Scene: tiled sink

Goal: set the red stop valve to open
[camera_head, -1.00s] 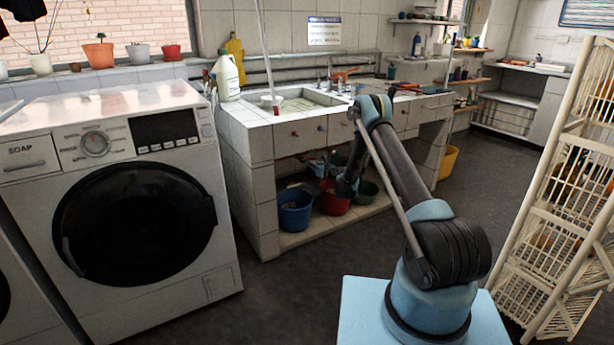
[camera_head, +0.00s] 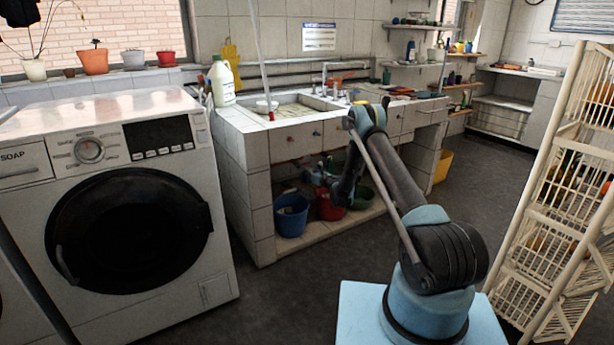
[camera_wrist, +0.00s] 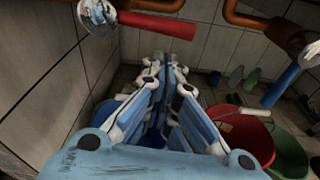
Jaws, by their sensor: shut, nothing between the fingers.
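The red stop valve shows in the wrist view as a red lever (camera_wrist: 157,25) reaching right from a silver valve body (camera_wrist: 97,14), near a copper pipe. The lever lies nearly level in the picture, its right end slightly lower. My gripper (camera_wrist: 165,68) is shut and empty, below and beyond the lever in the picture, apart from it. A second valve with a blue lever (camera_wrist: 286,86) stands at the right, its lever slanting down-left. In the head view my arm reaches under the tiled sink counter (camera_head: 243,140); the valve is too small to make out there.
A red bucket (camera_wrist: 243,133) and a green basin (camera_wrist: 289,155) stand below my gripper. A blue bucket (camera_head: 291,216) is under the counter's left part. Tiled walls and copper pipes close in the space. A washing machine (camera_head: 110,270) stands left, a white rack (camera_head: 535,240) right.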

